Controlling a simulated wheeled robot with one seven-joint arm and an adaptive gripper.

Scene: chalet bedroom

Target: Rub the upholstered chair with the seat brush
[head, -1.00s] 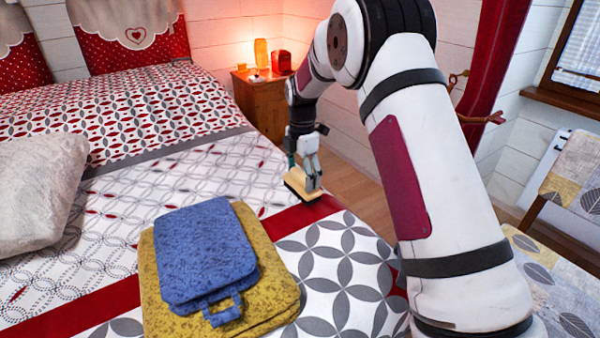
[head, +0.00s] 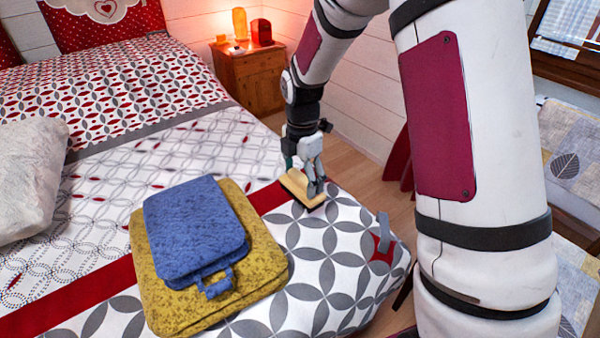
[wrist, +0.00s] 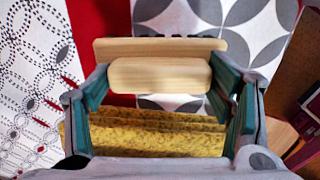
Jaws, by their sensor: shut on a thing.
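The seat brush (head: 302,188) has a pale wooden body with a dark bristle edge. My gripper (head: 308,172) is shut on it above the near right part of the bed. In the wrist view the brush's wooden block (wrist: 160,76) lies between the fingers of my gripper (wrist: 160,100). I cannot tell whether the brush touches the bedspread. The upholstered chair (head: 572,150), with grey and yellow leaf-patterned fabric, stands at the right edge of the head view. My arm hides part of it. The brush is well apart from the chair.
The bed (head: 110,180) fills the left side. A blue bag (head: 195,230) lies on a mustard-yellow one (head: 165,300) on it, and a pale pillow (head: 30,175) is at far left. A wooden nightstand (head: 250,85) stands at the back. Some floor (head: 365,180) shows beside the bed.

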